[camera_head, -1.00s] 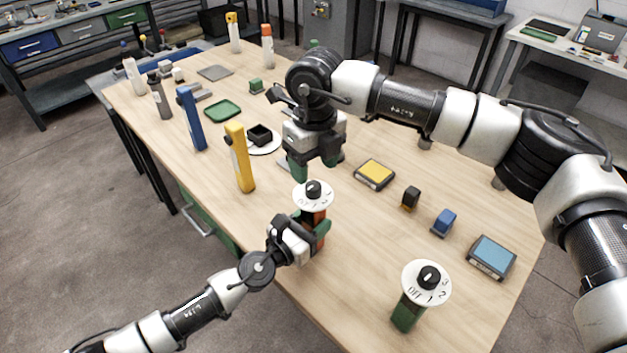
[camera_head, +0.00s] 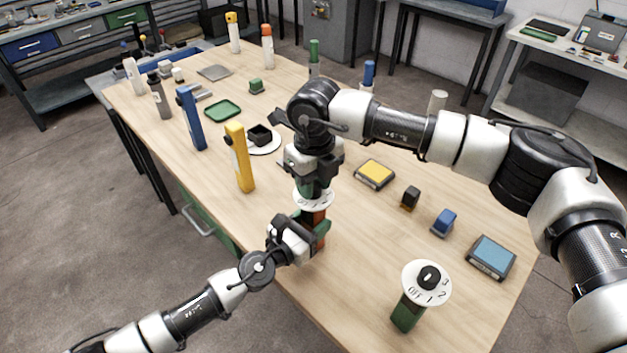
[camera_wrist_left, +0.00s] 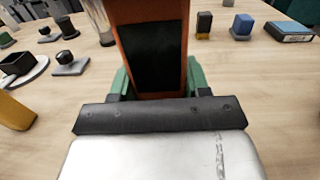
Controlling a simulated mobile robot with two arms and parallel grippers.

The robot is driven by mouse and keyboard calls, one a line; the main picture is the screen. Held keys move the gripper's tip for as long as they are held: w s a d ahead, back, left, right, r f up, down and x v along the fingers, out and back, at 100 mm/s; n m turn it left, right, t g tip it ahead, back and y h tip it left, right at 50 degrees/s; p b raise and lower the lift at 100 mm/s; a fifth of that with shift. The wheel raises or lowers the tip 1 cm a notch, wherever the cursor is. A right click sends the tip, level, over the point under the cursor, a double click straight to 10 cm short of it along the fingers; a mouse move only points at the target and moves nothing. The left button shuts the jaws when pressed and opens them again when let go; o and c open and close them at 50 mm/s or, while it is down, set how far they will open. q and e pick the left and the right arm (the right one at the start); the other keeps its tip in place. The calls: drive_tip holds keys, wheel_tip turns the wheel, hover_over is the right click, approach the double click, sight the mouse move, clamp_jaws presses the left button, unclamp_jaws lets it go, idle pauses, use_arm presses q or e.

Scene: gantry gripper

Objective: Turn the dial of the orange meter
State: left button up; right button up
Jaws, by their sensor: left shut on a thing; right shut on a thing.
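The orange meter (camera_head: 319,242) stands upright near the front left edge of the table, with a white dial face (camera_head: 315,203) on top. My left gripper (camera_head: 312,232) is shut on the meter's body from the lower left. In the left wrist view the orange meter (camera_wrist_left: 150,45) with its dark panel sits between the green fingertips of my left gripper (camera_wrist_left: 155,85). My right gripper (camera_head: 313,188) points down from above and is shut on the dial's knob, which it hides. Part of the dial's markings is hidden too.
A green meter (camera_head: 408,312) with a dial reading OFF, 1, 2, 3 stands at the front right. A yellow meter (camera_head: 240,160) and a blue one (camera_head: 190,120) stand to the left. A yellow-topped box (camera_head: 375,173) and small blocks lie to the right. Bare wood lies between them.

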drive_tip(key=shift+n, duration=0.3)
drive_tip(key=n, duration=0.3)
drive_tip(key=shift+n, duration=0.3)
drive_tip(key=shift+w+n, duration=0.1)
drive_tip(key=shift+n, duration=2.1)
drive_tip(key=o, duration=0.9)
drive_tip(key=shift+o, duration=0.2)
wheel_tip(320, 180, up, 12)
